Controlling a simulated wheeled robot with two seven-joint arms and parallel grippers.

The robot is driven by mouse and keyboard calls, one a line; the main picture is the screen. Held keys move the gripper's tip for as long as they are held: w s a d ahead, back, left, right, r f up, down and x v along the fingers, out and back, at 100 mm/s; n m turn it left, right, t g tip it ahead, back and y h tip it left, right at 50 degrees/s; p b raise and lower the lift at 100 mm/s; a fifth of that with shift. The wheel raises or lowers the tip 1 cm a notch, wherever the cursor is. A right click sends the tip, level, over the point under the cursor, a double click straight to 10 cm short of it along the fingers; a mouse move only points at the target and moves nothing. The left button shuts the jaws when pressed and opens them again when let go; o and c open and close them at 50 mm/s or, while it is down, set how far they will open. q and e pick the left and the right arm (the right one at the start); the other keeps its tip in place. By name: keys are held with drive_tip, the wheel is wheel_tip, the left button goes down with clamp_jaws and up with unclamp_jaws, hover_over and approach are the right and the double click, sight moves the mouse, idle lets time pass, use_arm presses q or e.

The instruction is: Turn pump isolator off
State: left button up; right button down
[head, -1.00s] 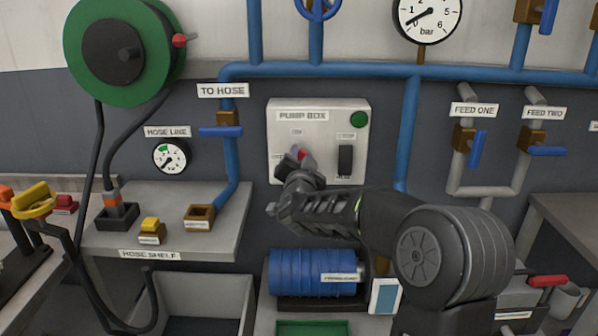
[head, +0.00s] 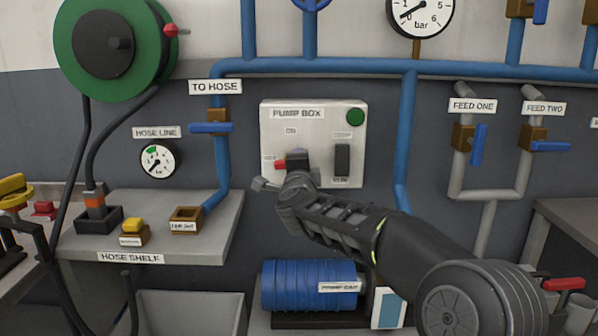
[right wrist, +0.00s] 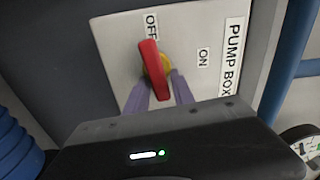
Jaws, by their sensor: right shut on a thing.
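The pump box (head: 318,180) is a pale panel on the wall with a green lamp (head: 355,117) and a black switch (head: 342,160). Its isolator has a red handle (right wrist: 150,65) on a yellow hub (right wrist: 163,68). In the right wrist view the handle points at the OFF label (right wrist: 152,26), away from the ON label (right wrist: 203,57). In the head view only a bit of red shows beside my right gripper (head: 296,160). In the right wrist view my right gripper (right wrist: 160,90) is shut on the handle, one finger on each side. My left gripper is out of view.
The hose shelf (head: 215,225) stands at left with a yellow-topped block (head: 133,229). A blue pump (head: 309,286) lies below the box. Blue pipes (head: 405,140) run beside and above it. Feed valves (head: 478,145) are at right.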

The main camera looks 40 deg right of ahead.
drive_tip(key=shift+a+f+m+b, duration=0.1)
drive_tip(key=shift+f+m+b, duration=0.2)
drive_tip(key=shift+m, duration=0.2)
drive_tip(key=shift+w, duration=0.1)
drive_tip(key=c, duration=1.3)
unclamp_jaws()
drive_tip(key=shift+r, duration=0.1)
drive_tip(key=v, duration=0.8)
